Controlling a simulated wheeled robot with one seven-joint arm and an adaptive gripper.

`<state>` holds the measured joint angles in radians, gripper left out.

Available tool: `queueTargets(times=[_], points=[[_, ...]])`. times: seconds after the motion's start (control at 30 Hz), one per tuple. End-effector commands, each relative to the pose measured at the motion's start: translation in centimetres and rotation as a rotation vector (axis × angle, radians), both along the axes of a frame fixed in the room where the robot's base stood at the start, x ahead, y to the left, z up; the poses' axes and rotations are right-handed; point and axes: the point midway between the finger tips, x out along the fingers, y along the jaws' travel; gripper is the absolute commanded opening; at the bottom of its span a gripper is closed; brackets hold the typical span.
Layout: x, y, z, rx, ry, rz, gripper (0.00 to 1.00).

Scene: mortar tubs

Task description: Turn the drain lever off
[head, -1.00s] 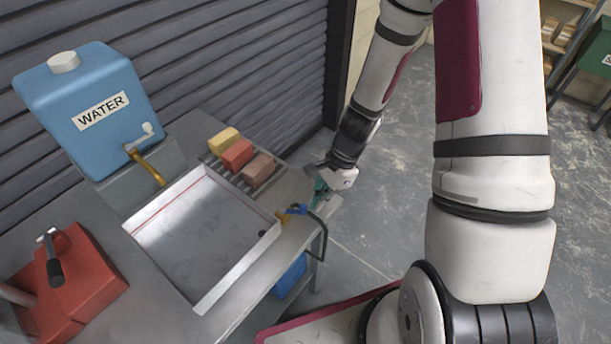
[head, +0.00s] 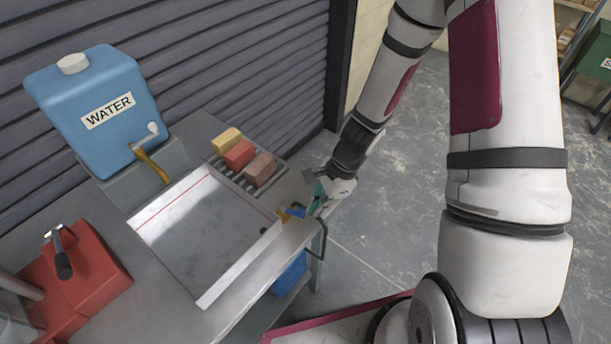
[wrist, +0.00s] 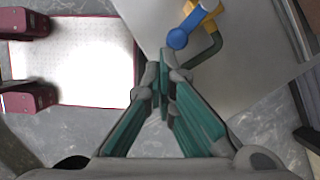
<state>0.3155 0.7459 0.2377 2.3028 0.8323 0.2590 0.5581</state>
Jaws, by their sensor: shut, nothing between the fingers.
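The drain lever is a blue handle (wrist: 186,30) on a yellow valve (wrist: 211,6) in the wrist view, with a dark green bent pipe (wrist: 210,48) beside it. In the head view the blue lever (head: 297,212) and yellow valve (head: 282,215) sit at the tray's near right corner. My gripper (wrist: 165,80) has its teal fingers together and empty. The fingertips are just short of the lever in the picture; I cannot tell whether they touch the pipe. In the head view my gripper (head: 318,195) is right of the lever, beyond the table edge.
A shallow metal tray (head: 165,222) lies on the grey table. A blue water tank (head: 95,105) with a tap stands behind it. Yellow, red and brown blocks (head: 240,155) sit on a rack. A red container (head: 95,270) is at left. A blue bucket (head: 289,273) is below.

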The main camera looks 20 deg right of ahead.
Motion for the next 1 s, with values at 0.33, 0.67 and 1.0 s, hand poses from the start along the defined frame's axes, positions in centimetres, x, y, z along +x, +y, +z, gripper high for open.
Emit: queueTargets(times=[0.33,0.67,1.0], points=[[0.0,0.3,0.0,0.0,0.0,0.006,0.0],[1.0,1.2,0.0,0.0,-0.003,0.008,0.0],[1.4,1.6,0.0,0.002,-0.003,0.007,0.0]])
